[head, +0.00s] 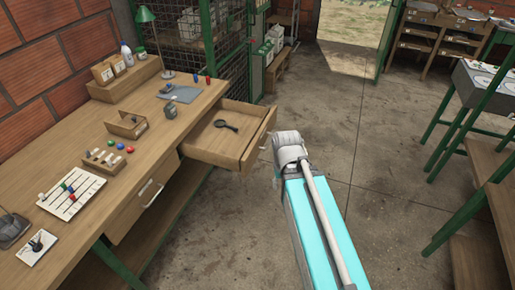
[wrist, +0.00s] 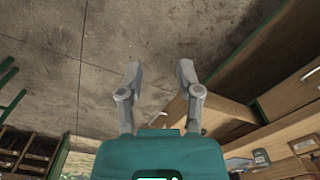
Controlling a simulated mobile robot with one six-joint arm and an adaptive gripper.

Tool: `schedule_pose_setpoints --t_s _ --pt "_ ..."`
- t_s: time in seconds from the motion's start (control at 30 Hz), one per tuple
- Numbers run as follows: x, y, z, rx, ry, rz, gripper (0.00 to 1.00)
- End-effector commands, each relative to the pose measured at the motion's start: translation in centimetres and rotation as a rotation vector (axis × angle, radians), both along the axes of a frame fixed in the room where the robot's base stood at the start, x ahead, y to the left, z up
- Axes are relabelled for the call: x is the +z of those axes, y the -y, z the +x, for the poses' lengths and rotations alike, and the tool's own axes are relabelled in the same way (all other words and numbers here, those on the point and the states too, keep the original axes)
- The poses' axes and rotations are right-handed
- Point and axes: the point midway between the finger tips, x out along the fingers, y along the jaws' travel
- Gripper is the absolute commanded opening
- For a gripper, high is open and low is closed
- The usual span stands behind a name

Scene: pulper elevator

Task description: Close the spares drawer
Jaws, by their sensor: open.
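The open wooden drawer (head: 200,150) juts out from the right part of the workbench in the head view, pulled well out. A dark magnifying glass (head: 226,126) lies inside it. Its outer front faces away from the head camera, and no label on it can be read. My gripper shows in the wrist view (wrist: 158,75) with its two fingers apart and nothing between them. In the head view the end of my arm is just right of the drawer front; whether it touches the drawer cannot be told. Wooden parts lie right of the fingers in the wrist view.
The workbench (head: 120,190) holds bottles, a green lamp (head: 146,15), small boxes and coloured pieces. A shut drawer (head: 142,203) with a metal handle sits nearer. A green mesh cage (head: 210,50) stands behind. The concrete floor (head: 345,120) right of the drawer is clear.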

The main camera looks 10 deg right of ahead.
Motion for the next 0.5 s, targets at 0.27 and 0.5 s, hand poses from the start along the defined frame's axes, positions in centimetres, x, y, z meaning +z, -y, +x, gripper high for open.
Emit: schedule_pose_setpoints --t_s 0.27,0.5 --pt "-2.6 -0.6 1.0 -0.017 0.01 0.075 0.0" --pt "-6.4 -1.5 2.8 -0.054 0.032 0.225 0.0"
